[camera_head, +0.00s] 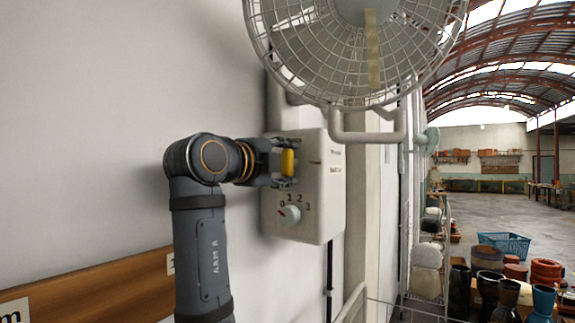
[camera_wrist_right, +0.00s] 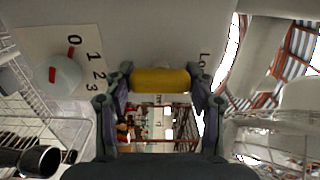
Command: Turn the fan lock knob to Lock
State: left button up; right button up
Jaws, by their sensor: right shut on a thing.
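The yellow knob (camera_head: 287,162) sits on the front of a pale control box (camera_head: 327,205) on the wall. My right gripper (camera_head: 285,164) is shut on it, coming from the left. In the right wrist view the knob (camera_wrist_right: 160,80) lies crosswise between the two fingers, with a finger at each end. Part of a label starting "Lo" (camera_wrist_right: 204,61) shows to its right; the rest is hidden by a finger. In the head view small lettering (camera_head: 337,163) on the box is too small to read surely. My left gripper is not in view.
A speed dial (camera_head: 289,214) marked 0 to 3 sits below the knob, its red mark near 0. A caged fan (camera_head: 350,45) hangs just above the box. A wooden board (camera_head: 120,290) is on the wall at lower left.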

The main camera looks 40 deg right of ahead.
dwell(0.4)
jog(key=o, duration=1.2)
